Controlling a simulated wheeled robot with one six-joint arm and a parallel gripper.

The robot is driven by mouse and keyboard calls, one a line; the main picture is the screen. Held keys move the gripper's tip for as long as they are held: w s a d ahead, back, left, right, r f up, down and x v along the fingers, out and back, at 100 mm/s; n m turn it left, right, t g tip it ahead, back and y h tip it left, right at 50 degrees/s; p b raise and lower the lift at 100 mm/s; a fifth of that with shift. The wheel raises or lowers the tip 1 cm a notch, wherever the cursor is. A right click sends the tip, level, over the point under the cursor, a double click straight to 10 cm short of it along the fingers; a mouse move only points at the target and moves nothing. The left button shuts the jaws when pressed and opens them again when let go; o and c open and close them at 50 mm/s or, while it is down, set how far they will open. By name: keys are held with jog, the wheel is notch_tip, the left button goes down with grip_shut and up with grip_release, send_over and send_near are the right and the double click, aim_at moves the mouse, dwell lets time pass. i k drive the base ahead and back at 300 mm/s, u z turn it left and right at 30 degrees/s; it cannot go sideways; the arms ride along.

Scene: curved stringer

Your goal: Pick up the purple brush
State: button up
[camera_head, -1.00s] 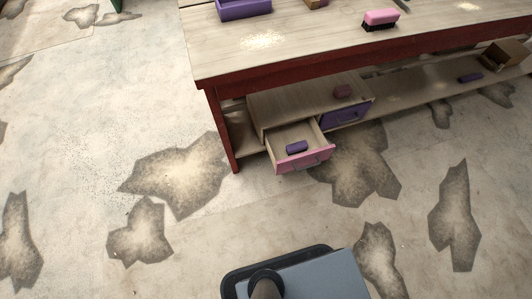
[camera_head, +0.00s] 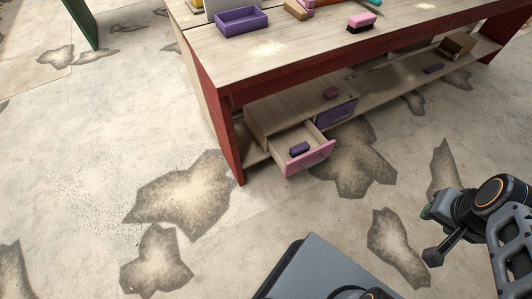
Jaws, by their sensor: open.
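A small purple block-like thing (camera_head: 299,149), which may be the purple brush, lies inside the open pink-fronted drawer (camera_head: 309,158) under the workbench. A pink brush with a dark underside (camera_head: 362,22) stands on the bench top. My gripper (camera_head: 431,235) is at the lower right, open and empty, well apart from the drawer and the bench.
The red-sided workbench (camera_head: 222,125) spans the top of the view. A purple tray (camera_head: 241,22) sits on it. A closed purple drawer (camera_head: 337,113) is beside the open one. A brown box (camera_head: 457,46) stands on the low shelf. The patched floor in front is clear.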

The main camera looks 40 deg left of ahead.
aim_at(301, 147)
jog(key=u, duration=1.45)
jog(key=i, duration=1)
jog(key=u, duration=0.05)
